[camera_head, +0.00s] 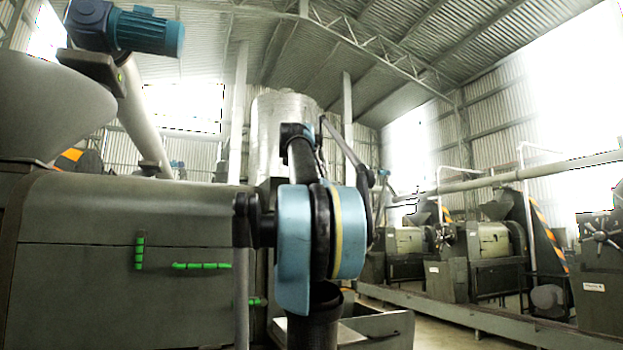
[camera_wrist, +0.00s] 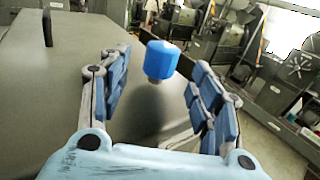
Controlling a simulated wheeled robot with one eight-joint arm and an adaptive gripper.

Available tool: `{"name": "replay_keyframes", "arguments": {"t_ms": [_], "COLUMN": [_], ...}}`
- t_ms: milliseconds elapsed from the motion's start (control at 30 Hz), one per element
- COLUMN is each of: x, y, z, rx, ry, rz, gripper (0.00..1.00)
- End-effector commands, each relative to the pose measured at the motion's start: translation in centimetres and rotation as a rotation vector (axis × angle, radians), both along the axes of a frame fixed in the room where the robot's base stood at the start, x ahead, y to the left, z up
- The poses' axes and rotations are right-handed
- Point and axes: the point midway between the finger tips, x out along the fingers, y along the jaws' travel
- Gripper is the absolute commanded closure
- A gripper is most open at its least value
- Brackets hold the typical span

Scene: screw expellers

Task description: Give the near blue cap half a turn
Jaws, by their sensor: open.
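The blue cap (camera_wrist: 163,59) shows in the upper middle of the wrist view, on a short grey neck that stands out from a flat dark grey surface (camera_wrist: 40,100). My gripper (camera_wrist: 160,66) is open, with one finger left of the cap and the other right of it. The cap shows in the gap between the fingers, towards their far ends. I see no contact, and the exact distance is hard to tell. The cap cannot be made out in the head view, where my arm covers part of the grey press (camera_head: 100,290).
A thin black upright piece (camera_wrist: 47,27) stands on the grey surface at the upper left. Green handles (camera_head: 202,266) show on the press front. A grey hopper (camera_head: 45,110) and a blue motor (camera_head: 145,32) are above. More presses (camera_head: 490,245) stand at the right.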

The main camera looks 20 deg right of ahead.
Motion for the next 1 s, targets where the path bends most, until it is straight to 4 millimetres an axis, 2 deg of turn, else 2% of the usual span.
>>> {"name": "replay_keyframes", "arguments": {"t_ms": [200, 400, 1000], "x": [-3.1, -4.9, -5.4], "y": [2.0, 3.1, 3.5], "z": [-0.1, -0.1, -0.1], "rx": [0.001, 0.001, -0.004], "ry": [0.001, 0.001, 0.003], "rz": [0.002, 0.002, 0.004], "gripper": [0.42, 0.42, 0.42]}}
